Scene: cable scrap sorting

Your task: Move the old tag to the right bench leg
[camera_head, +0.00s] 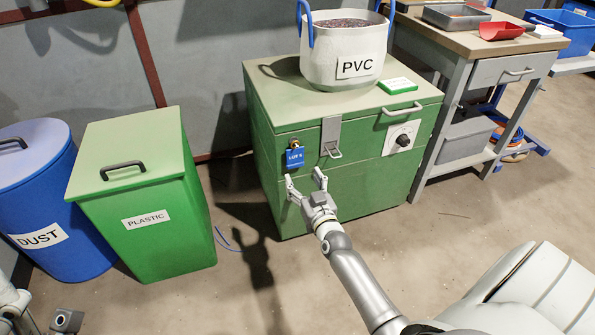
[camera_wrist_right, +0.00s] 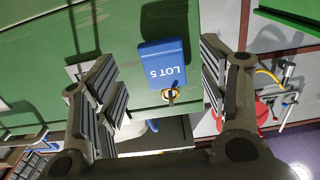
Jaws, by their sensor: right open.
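The blue tag marked LOT 5 (camera_head: 295,158) hangs from a brass hook on the front of the green chest, left of its latch. In the right wrist view the tag (camera_wrist_right: 163,62) shows between the fingers, with the brass hook (camera_wrist_right: 172,95) at its edge. My right gripper (camera_head: 305,178) is open and empty, just below and in front of the tag, with no clear contact. The right bench leg (camera_head: 521,120) stands at the far right, partly among shelf items. My left gripper (camera_head: 66,320) shows only in part at the lower left; its jaws are unclear.
The green chest (camera_head: 345,185) carries a white PVC bag (camera_head: 343,50). A green plastic bin (camera_head: 165,225) and a blue dust bin (camera_head: 75,250) stand left. The bench (camera_head: 470,42) holds a tray and red scoop (camera_head: 500,31). Floor in front of the chest is mostly clear.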

